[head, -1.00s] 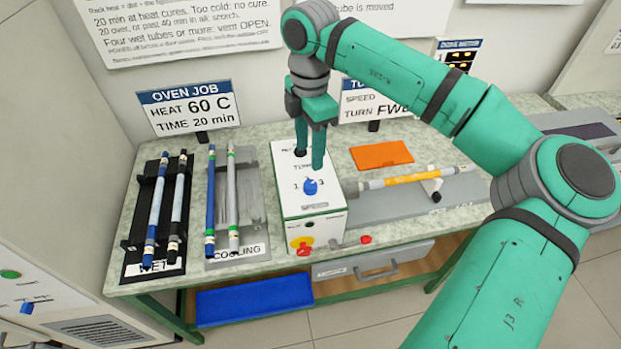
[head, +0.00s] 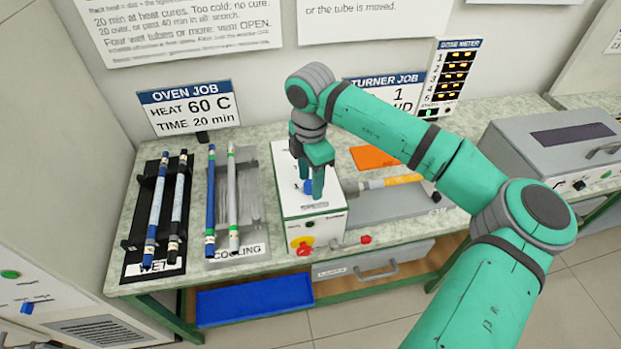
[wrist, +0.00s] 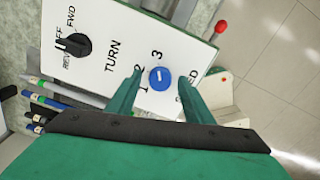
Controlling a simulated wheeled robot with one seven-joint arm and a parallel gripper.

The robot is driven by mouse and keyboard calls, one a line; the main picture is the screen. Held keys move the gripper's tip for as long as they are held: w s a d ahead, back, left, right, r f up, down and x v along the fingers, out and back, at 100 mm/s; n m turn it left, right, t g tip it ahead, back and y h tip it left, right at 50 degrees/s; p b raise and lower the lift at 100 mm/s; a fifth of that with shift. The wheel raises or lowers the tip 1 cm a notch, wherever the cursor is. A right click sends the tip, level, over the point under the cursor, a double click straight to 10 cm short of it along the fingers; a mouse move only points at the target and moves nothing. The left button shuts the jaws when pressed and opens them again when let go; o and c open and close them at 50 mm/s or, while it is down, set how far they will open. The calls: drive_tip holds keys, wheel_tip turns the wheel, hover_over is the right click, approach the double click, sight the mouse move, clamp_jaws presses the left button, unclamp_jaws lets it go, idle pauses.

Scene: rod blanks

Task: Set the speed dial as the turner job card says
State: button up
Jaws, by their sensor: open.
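The blue speed dial (wrist: 159,78) sits on the turner's white panel (wrist: 112,25), with numbers 1, 2 and 3 beside it. Its short pale mark is visible in the wrist view, but I cannot tell surely which number it points to. My gripper (wrist: 160,80) is open, with one finger on each side of the dial; I see no clear contact. In the head view my gripper (head: 311,190) is down at the turner box (head: 310,215), and the dial (head: 307,187) shows partly behind a finger. The turner job card (head: 385,84) shows a 1 and "WD"; my arm hides the rest.
The black turn knob (wrist: 75,45) is on the same panel. A red-knobbed lever (head: 366,239) and a red button on yellow (head: 303,248) are at the box front. An orange plate (head: 374,158) lies behind the turner.

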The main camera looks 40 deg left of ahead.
drive_tip(key=c, duration=1)
drive_tip(key=shift+c, duration=0.2)
